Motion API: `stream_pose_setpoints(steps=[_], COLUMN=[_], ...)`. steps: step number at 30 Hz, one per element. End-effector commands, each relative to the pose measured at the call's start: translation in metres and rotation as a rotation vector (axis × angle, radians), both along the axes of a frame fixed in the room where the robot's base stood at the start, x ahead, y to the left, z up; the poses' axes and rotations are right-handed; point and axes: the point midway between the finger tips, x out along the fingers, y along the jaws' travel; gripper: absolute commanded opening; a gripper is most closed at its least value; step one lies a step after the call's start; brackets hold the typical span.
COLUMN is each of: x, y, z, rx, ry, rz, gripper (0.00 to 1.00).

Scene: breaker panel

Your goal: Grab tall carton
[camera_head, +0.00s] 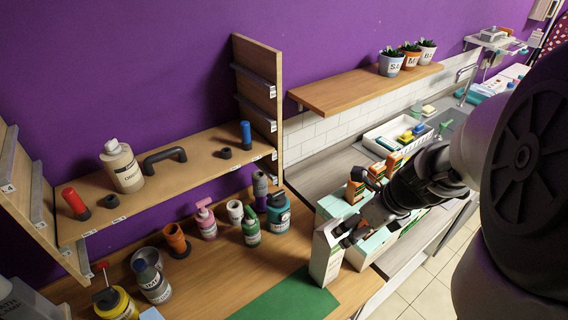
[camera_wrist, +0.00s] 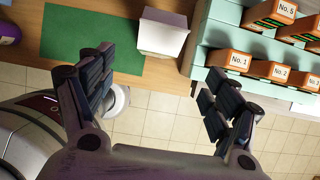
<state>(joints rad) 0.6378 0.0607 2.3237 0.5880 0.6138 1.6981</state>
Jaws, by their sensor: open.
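The tall carton (camera_head: 326,256) is white with green and dark print and stands upright at the right end of the wooden counter, beside the green mat. In the wrist view the carton (camera_wrist: 163,34) shows its pale top at the upper middle. My gripper (camera_head: 345,232) is close to the carton's upper right side in the head view. In the wrist view my gripper (camera_wrist: 160,64) is open, with its two fingers apart and the carton ahead between them. No grip on it shows.
A mint-coloured rack (camera_wrist: 222,33) with several numbered orange boxes (camera_wrist: 238,61) stands close on the carton's right. The green mat (camera_head: 288,299) lies flat on its left. Several bottles, including a green one (camera_head: 251,226), stand farther left below a wooden shelf (camera_head: 190,165).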

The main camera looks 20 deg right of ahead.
Motion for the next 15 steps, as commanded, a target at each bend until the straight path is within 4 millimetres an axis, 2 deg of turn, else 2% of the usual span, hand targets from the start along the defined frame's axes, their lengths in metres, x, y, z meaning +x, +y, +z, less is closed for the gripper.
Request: stream_pose_setpoints(steps=[9,15], x=[0.022,0.036], y=[0.01,0.015], z=[-0.065,-0.099], rx=[0.004,0.001], ry=[0.006,0.004], rz=[0.003,0.004], gripper=[0.82,0.82])
